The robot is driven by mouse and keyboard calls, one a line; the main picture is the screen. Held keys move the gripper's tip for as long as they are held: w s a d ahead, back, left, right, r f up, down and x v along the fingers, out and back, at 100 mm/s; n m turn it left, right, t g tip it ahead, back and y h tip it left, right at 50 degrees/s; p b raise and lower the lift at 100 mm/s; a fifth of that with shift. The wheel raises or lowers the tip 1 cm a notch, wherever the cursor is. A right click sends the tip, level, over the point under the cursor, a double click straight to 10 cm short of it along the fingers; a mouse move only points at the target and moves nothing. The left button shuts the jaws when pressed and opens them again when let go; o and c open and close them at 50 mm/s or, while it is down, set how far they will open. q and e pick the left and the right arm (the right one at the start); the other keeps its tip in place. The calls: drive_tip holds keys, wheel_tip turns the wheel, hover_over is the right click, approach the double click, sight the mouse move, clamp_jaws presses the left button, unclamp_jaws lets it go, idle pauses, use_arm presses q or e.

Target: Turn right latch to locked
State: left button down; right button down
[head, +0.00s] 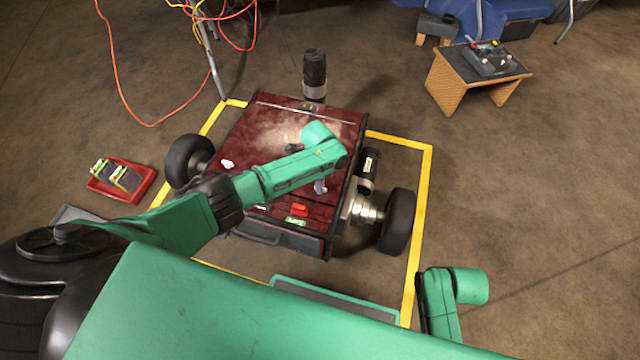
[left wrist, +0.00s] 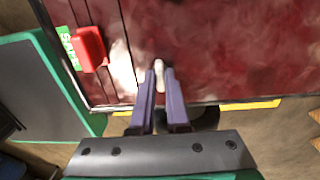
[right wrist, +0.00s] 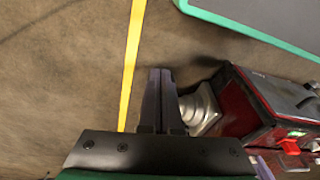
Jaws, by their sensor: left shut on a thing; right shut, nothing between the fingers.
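The dark red box (head: 255,150) on wheels stands inside a yellow floor outline. My left gripper (head: 320,187) is over the right part of its top, partly hidden under my green arm. In the left wrist view its fingers (left wrist: 160,74) are shut on a small white lever, the right latch (left wrist: 159,76). How far the latch is turned is hard to tell, as the fingers cover much of it. Another white latch (head: 228,163) shows on the left of the top. My right gripper (right wrist: 161,76) is shut and empty, above the floor beside the box's wheel hub.
A red switch (head: 299,210) with a green label (head: 296,222) sits near the box's front edge. A red tray (head: 122,180) lies on the floor at left. A small wooden stand (head: 450,85) is at the back right. Floor right of the yellow outline is mostly clear.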

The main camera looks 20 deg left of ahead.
use_arm(q)
drive_tip(key=shift+d, duration=0.1)
use_arm(e)
drive_tip(key=shift+w+r, duration=0.1)
use_arm(q)
drive_tip(key=c, duration=0.9)
unclamp_jaws()
drive_tip(key=shift+r, duration=0.15)
wheel_tip(320, 180, up, 6)
drive_tip(key=p, duration=0.3)
drive_tip(key=shift+w, duration=0.15)
wheel_tip(320, 180, up, 8)
drive_tip(key=p, duration=0.2)
drive_tip(key=shift+a+r+p, duration=0.15)
drive_tip(key=shift+a+p, duration=0.15)
drive_tip(key=shift+p, duration=0.1)
use_arm(e)
drive_tip(key=s+d+f, duration=0.3)
drive_tip(key=s+f, duration=0.4)
drive_tip(key=f, duration=0.3)
use_arm(q)
drive_tip(key=shift+w, duration=0.1)
use_arm(e)
drive_tip(key=shift+s, duration=0.1)
